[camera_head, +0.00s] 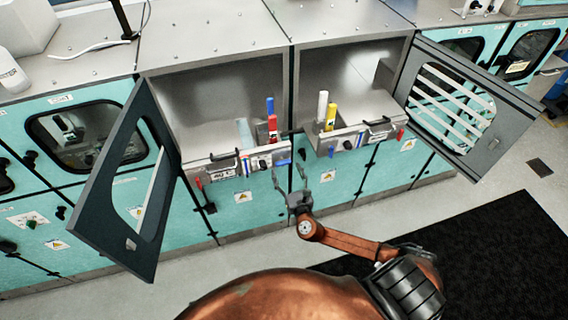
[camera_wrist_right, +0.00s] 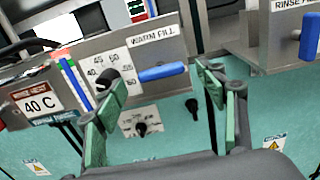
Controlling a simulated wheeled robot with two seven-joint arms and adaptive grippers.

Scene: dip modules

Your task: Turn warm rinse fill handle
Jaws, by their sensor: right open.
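The warm rinse fill handle (camera_wrist_right: 162,72) is a blue lever under the "WARM FILL" label on a steel front panel. It lies roughly level and points right. It also shows at the right end of the left module's panel in the head view (camera_head: 283,163). My right gripper (camera_wrist_right: 163,90) is open and empty, its green-padded fingers spread on either side of the handle in the wrist view. I cannot tell how far in front of the handle the fingertips are. In the head view the right gripper (camera_head: 290,188) is just below the handle. My left gripper is not in view.
A black dial (camera_wrist_right: 107,76) sits left of the handle, with a "40 C" display (camera_wrist_right: 39,104) beyond it. A second blue handle (camera_wrist_right: 309,35) is on the right module. Open cabinet doors stand left (camera_head: 98,205) and right (camera_head: 499,130). Teal cabinet fronts lie below.

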